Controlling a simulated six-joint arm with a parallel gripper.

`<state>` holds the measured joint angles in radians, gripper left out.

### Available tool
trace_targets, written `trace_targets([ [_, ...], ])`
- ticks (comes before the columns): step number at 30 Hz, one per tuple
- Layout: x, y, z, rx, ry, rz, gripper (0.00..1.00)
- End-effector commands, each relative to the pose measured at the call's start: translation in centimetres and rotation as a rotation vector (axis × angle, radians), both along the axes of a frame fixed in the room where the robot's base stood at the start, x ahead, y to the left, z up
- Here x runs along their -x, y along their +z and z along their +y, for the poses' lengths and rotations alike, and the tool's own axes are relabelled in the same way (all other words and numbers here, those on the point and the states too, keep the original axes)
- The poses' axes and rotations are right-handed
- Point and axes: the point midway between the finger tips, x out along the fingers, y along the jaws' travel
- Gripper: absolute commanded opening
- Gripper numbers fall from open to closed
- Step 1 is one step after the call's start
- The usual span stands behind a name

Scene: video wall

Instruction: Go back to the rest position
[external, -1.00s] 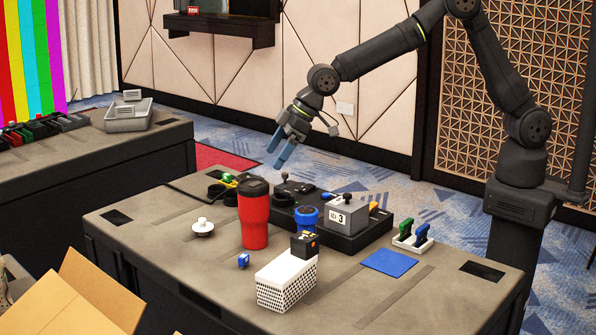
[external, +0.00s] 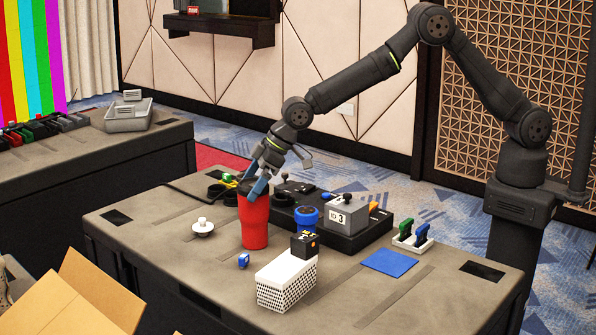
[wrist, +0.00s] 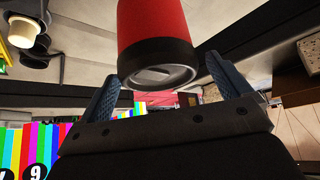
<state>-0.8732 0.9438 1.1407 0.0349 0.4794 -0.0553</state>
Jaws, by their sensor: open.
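My gripper (external: 260,186) is open at the top of the red tumbler (external: 254,222), which stands upright on the table. In the external view one blue finger overlaps the tumbler's dark lid and partly hides it. In the wrist view the two fingers of my gripper (wrist: 162,74) are spread, with the lid (wrist: 160,70) between them at the fingertips. I cannot tell whether a finger touches the tumbler.
A white perforated box (external: 285,283) with a small black block on it stands in front. A blue cup (external: 307,217) and a grey box marked 3 (external: 345,213) stand right of the tumbler. A white knobbed disc (external: 203,228) lies left. The table's front left is clear.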

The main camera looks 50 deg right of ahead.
Motion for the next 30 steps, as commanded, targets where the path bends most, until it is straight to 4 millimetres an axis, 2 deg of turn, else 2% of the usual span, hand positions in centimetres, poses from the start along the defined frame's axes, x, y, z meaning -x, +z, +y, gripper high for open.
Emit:
trace_targets([
  [6,0.0,1.1,-0.1,0.002,0.0,0.002,0.95],
  [16,0.1,1.1,-0.1,0.003,0.0,0.002,0.95],
  [20,0.1,0.3,-0.1,0.005,0.0,0.004,0.95],
  [24,0.1,-1.7,-0.1,0.005,0.0,0.004,0.95],
  [30,1.1,1.1,-1.5,0.001,0.0,0.001,0.95],
])
